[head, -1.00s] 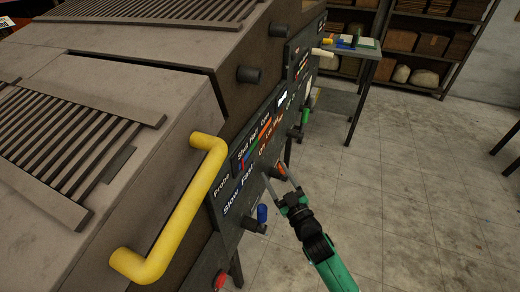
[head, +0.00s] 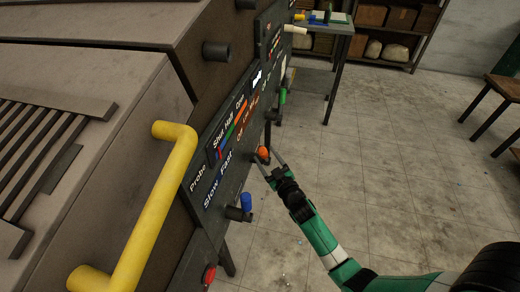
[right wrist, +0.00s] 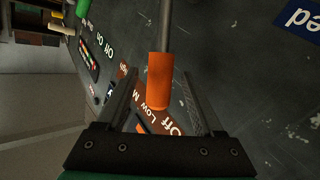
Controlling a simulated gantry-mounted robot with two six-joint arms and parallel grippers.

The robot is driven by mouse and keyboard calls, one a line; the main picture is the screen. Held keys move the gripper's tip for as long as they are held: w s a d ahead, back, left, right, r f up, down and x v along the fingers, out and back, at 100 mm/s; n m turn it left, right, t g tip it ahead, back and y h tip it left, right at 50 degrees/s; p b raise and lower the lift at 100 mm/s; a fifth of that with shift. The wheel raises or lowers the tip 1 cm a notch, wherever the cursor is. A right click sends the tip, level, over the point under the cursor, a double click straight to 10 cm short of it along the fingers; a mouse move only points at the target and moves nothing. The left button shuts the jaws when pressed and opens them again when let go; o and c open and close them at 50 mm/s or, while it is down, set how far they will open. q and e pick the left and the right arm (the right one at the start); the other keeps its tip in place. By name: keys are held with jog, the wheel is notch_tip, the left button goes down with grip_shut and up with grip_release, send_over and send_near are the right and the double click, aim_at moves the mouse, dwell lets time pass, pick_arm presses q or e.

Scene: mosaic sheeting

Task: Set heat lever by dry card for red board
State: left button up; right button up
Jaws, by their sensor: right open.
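The heat lever, with an orange grip (head: 263,153), stands out from the dark control panel (head: 222,182) on the machine's side. In the right wrist view its orange grip (right wrist: 159,80) lies between my fingers, over a scale reading Off, Low and partly hidden words; its exact setting is unclear. My right gripper (head: 265,164) is open, with one finger on each side of the grip. It also shows in the right wrist view (right wrist: 160,105). A small white patch (head: 257,78) on the panel may be a card; its writing is unreadable. I cannot make out a red board. My left gripper is out of view.
A yellow handle (head: 150,215) juts out at the left. A side table (head: 330,47) stands behind.

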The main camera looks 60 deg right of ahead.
jog(key=b+x, duration=0.1)
jog(key=x, duration=0.4)
grip_shut()
dwell(1.4)
